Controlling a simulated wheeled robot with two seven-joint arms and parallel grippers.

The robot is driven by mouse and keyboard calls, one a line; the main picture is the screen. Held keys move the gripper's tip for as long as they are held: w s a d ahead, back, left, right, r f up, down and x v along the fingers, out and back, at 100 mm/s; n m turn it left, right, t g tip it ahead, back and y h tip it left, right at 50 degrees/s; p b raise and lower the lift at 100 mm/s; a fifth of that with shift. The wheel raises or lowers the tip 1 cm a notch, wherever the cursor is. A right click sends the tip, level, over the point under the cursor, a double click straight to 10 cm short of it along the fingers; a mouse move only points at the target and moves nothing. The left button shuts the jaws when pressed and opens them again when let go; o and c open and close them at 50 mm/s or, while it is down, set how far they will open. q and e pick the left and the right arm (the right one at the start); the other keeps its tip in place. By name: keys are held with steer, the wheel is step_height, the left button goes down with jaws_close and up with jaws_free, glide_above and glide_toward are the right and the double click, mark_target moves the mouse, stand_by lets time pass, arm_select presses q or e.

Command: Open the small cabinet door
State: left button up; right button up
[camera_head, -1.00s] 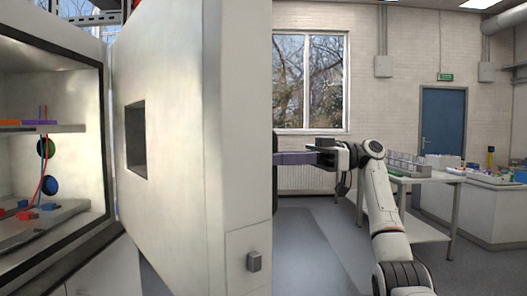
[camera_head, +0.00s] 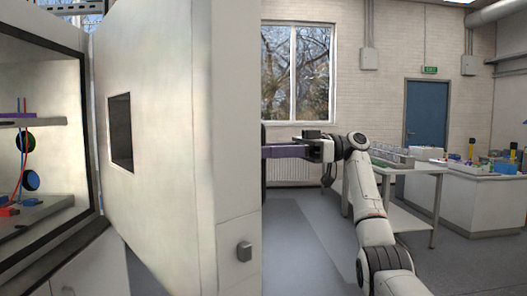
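The cabinet door (camera_head: 165,140) stands wide open, its pale inner face with a dark recessed window turned towards me. The cabinet (camera_head: 45,120) is at the left; its lit inside shows a shelf and red and blue wires. My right gripper (camera_head: 275,152), with purple finger parts, reaches from the right to the outer side of the door, beside a dark upright part at the door's edge. The door hides the fingertips, so I cannot tell what they hold.
A white table (camera_head: 408,169) with racks stands behind my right arm. A white lab bench (camera_head: 480,203) with coloured items is at the far right. The grey floor (camera_head: 305,255) between door and arm is clear. A blue room door (camera_head: 427,120) is at the back.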

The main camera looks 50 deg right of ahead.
steer(key=p+v, duration=0.3)
steer(key=v, duration=0.7)
steer(key=shift+s+d, duration=0.1)
steer(key=shift+s, duration=0.05)
